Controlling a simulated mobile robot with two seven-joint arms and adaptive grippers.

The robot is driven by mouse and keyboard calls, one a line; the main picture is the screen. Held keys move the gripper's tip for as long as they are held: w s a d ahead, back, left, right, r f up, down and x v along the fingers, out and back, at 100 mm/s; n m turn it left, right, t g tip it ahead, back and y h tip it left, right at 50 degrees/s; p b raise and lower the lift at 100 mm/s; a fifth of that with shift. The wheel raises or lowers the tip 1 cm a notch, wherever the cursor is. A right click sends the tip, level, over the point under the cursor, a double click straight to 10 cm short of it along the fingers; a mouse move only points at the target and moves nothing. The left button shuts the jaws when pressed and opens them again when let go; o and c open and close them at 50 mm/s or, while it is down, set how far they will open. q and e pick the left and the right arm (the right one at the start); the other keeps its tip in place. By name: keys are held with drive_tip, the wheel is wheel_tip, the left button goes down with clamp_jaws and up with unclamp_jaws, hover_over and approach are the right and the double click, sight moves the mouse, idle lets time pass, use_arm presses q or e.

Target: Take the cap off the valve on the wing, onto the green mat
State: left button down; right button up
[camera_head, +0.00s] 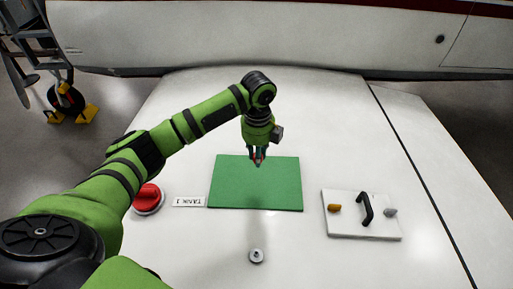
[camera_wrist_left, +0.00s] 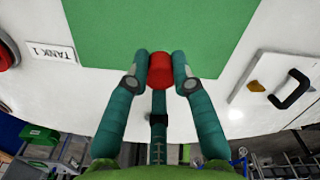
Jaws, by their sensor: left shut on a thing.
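My left gripper (camera_head: 258,157) is shut on a small red cap (camera_wrist_left: 160,70), which sits between its teal fingertips. In the head view the fingertips and the cap appear over the far part of the green mat (camera_head: 240,188); the exact height is hard to tell. The mat (camera_wrist_left: 110,30) fills the upper middle of the left wrist view, beyond the cap. The small metal valve (camera_head: 257,256) stands on the white wing, in front of the mat, with no red cap on it. My right gripper is not in view.
A large red round cap (camera_head: 148,197) sits left of the mat, beside a "TANK 1" label (camera_head: 188,202). At right lies a white panel (camera_head: 350,229) with a black handle (camera_head: 366,209) and orange and grey knobs. The mat's near part is bare.

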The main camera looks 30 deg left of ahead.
use_arm(q)
drive_tip(key=shift+a+f+m, duration=0.15)
drive_tip(key=shift+a+m, duration=0.1)
drive_tip(key=shift+m, duration=0.25)
drive_tip(key=shift+f, duration=0.25)
hover_over(256, 179)
wheel_tip(256, 179, down, 6)
drive_tip(key=shift+d+f+b, duration=0.1)
drive_tip(key=shift+f+b, duration=0.05)
drive_tip(key=shift+b, duration=0.25)
drive_tip(key=shift+f+b, duration=0.35)
drive_tip(key=shift+f, duration=0.4)
drive_tip(key=shift+f, duration=0.3)
drive_tip(key=c, duration=0.8)
unclamp_jaws()
